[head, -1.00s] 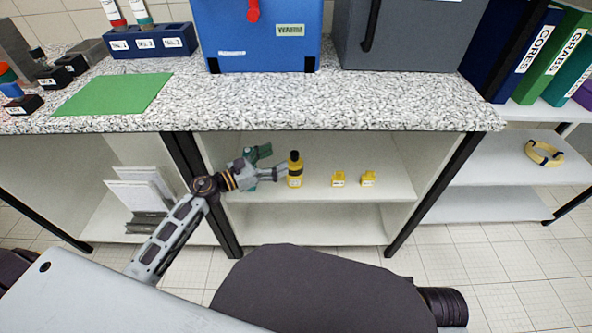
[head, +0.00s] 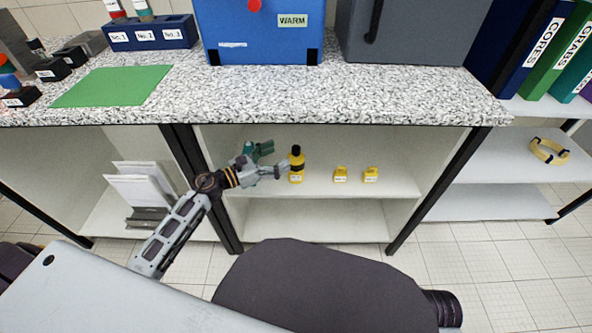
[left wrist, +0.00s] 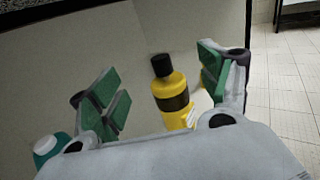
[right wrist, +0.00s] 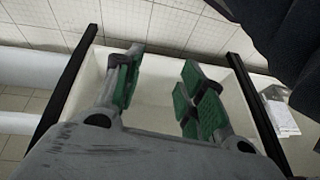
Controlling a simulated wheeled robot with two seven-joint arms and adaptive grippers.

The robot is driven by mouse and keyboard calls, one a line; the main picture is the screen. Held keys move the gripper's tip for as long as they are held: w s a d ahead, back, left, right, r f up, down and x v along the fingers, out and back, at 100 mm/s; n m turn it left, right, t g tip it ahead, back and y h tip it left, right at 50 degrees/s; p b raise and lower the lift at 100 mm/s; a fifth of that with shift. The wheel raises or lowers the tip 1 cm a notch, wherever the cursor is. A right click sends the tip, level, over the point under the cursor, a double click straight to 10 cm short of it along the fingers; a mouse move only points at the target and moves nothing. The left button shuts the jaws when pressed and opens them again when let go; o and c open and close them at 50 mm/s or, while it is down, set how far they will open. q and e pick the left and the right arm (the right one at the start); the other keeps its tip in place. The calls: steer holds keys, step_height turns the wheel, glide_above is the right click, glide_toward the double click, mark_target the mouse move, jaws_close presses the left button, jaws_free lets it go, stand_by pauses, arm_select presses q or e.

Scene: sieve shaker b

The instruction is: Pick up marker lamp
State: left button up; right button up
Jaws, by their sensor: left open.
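A yellow bottle-shaped object (head: 297,166) with a black cap and black band stands upright on the upper shelf under the bench. I take it for the marker lamp, but its label is too small to read. It also shows in the left wrist view (left wrist: 172,98), in the gap between the fingers. My left gripper (head: 276,161) is open beside it, to its left in the head view; contact cannot be made out. The left wrist view shows green pads on its fingers (left wrist: 163,82). My right gripper (right wrist: 160,85) is open and empty, seen only in the right wrist view.
Two small yellow blocks (head: 355,174) stand right of the bottle. The shelf (head: 330,188) lies under the bench top (head: 350,100), between dark legs. A yellow ring (head: 549,151) lies on a right-hand shelf.

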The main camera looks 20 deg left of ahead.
mark_target(296, 161)
arm_select(q)
steer(key=shift+f+b, duration=2.25)
steer(key=shift+f, duration=0.85)
steer(key=shift+w+d, duration=0.1)
steer(key=shift+w, duration=0.05)
steer(key=shift+w+d, duration=0.45)
steer(key=shift+w, duration=0.05)
arm_select(e)
step_height(296, 161, down, 9)
steer(key=a+t+y, duration=0.1)
steer(key=a, duration=0.1)
steer(key=shift+w+f+m+t, duration=0.15)
steer(key=shift+w+m+t, duration=0.25)
steer(key=shift+a, duration=0.1)
arm_select(q)
steer(key=shift+p+x, duration=0.35)
steer(key=shift+x, duration=2.5)
arm_select(e)
steer(key=shift+r, duration=0.75)
